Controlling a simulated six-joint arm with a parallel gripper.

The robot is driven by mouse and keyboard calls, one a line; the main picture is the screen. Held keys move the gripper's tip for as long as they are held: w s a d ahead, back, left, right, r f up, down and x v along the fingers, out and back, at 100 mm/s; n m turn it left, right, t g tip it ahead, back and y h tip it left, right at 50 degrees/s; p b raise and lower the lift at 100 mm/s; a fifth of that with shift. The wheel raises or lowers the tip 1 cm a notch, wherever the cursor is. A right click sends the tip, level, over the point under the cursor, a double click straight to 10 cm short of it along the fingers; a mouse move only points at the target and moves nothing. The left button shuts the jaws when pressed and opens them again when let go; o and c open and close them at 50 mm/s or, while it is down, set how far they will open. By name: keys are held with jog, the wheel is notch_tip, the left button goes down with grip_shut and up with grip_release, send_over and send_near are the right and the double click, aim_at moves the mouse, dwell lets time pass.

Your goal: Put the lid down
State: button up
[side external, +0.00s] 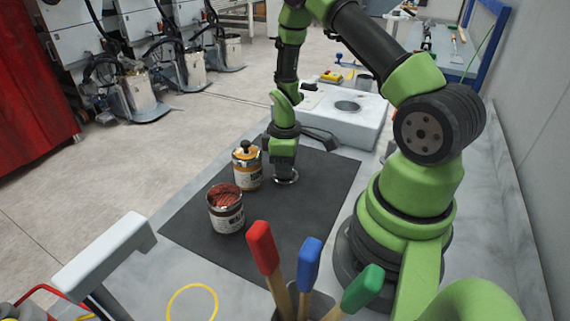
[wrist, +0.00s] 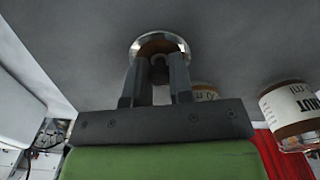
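The lid is a round, shiny metal disc with a small dark knob. In the wrist view the lid (wrist: 146,42) shows just beyond my fingertips. In the side view the lid (side external: 287,181) is a thin bright rim under my gripper (side external: 284,172), at or very near the dark mat (side external: 315,205); I cannot tell whether it touches. My gripper points down, with its fingers (wrist: 160,72) close on both sides of the knob. An open can with a reddish-brown top (side external: 225,207) stands at the mat's left. A second can (side external: 247,170), with a black knob on top, stands behind it.
In the wrist view, one can (wrist: 290,112) shows at the right and another (wrist: 205,92) is partly hidden behind my fingers. A white block with a round opening (side external: 347,106) stands behind the mat. Red, blue and green handles (side external: 309,262) rise in front. The mat's right side is clear.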

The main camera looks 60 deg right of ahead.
jog(key=o, duration=0.4)
jog(key=shift+r, duration=0.1)
notch_tip(320, 180, up, 12)
jog(key=s+a+r+m+t, duration=0.35)
jog(key=a+r, duration=0.55)
jog(key=r, duration=0.4)
jog(key=s+a+r+m+t, duration=0.1)
jog(key=s+a, duration=0.1)
jog(key=s+a+r+m+t+y, duration=0.1)
jog(key=s+a+r, duration=0.1)
jog(key=s+a+r+m+t, duration=0.1)
jog(key=s+a+r+m, duration=0.1)
jog(key=s, duration=0.1)
jog(key=shift+a+t+y, duration=0.2)
jog(key=shift+t+y, duration=0.05)
jog(key=shift+y, duration=0.15)
jog(key=shift+o, duration=0.4)
jog(key=shift+s+a, duration=0.2)
jog(key=shift+s, duration=0.15)
